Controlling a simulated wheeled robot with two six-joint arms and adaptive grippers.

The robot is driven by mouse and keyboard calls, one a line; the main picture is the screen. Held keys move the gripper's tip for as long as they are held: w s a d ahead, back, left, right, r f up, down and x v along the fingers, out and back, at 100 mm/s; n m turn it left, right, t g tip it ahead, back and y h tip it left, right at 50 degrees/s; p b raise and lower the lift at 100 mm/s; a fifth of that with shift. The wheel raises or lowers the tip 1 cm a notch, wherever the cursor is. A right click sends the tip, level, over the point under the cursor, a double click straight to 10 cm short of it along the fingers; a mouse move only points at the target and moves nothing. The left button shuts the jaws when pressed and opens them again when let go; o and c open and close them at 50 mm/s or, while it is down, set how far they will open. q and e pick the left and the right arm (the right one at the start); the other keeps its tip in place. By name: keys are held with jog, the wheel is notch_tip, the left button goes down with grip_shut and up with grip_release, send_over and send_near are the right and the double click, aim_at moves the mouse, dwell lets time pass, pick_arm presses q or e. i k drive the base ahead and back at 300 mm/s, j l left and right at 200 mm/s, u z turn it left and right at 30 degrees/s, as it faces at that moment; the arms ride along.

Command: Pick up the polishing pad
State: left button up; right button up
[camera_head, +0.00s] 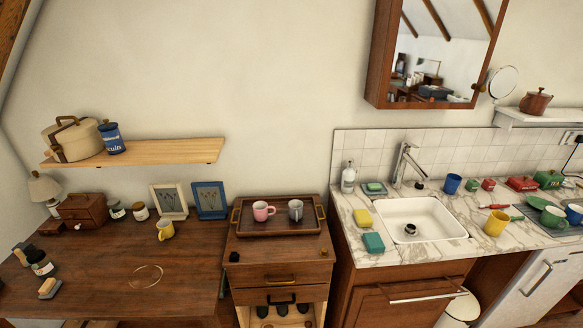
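A small block with a tan top and a grey underside (49,288), which looks like the polishing pad, lies on the wooden table (110,285) at the lower left, near the table's left side. A dark bottle with a pale label (41,263) stands just behind it. A brush-like object (21,255) is behind the bottle at the left edge. The pad's top and sides show, with nothing over it. Neither of my grippers is in the head view.
A yellow mug (166,230), jars and two picture frames stand at the table's back. The table's front middle is bare except for a pale ring mark (145,275). A wooden cabinet with a tray (277,230) and the sink counter (465,250) stand to the right.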

aim_at(50, 287)
jog(key=u, duration=1.75)
